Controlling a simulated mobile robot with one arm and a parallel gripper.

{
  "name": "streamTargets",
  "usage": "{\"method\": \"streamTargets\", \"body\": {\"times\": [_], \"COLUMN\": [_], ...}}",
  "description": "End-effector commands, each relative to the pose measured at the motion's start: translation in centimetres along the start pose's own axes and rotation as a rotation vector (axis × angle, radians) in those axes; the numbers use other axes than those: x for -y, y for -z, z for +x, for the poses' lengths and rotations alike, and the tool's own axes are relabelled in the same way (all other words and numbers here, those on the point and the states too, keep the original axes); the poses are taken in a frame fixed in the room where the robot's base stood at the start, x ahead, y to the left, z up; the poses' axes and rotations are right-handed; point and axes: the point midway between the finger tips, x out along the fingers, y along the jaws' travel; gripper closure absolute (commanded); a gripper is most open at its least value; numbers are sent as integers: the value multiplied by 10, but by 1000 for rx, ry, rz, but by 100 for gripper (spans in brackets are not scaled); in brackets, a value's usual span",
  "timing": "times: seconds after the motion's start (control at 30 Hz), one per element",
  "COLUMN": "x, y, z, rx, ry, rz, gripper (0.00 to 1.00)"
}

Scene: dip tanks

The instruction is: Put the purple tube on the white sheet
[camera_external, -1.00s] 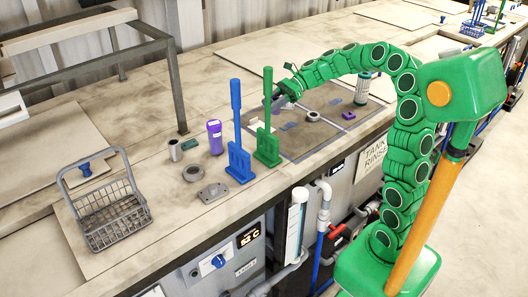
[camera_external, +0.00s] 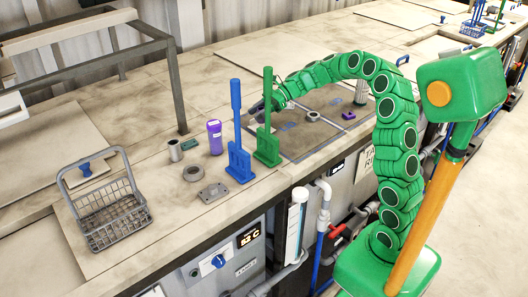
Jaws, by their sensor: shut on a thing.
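A purple tube (camera_external: 214,137) with a darker cap stands upright on the bench, left of the blue tool. My gripper (camera_external: 262,105) is low over the bench behind the green tool's handle, right of the tube and apart from it. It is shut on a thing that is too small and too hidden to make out. I cannot single out a white sheet; several pale flat panels lie on the bench.
A metal cup (camera_external: 175,150), a grey ring (camera_external: 193,173), a bracket (camera_external: 213,192) and a wire basket (camera_external: 107,214) are nearby. A dark mat (camera_external: 320,133) holds small parts.

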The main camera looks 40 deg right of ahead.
Motion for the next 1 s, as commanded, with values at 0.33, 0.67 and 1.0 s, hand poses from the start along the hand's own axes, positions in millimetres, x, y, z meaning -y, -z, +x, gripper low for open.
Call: {"method": "streamTargets", "body": {"times": [0.33,0.67,1.0], "x": [-1,-1,-1], "y": [27,29,29], "z": [11,12,12], "rx": [0,0,0], "ry": [-1,-1,-1], "rz": [2,2,2], "gripper": [90,49,33]}}
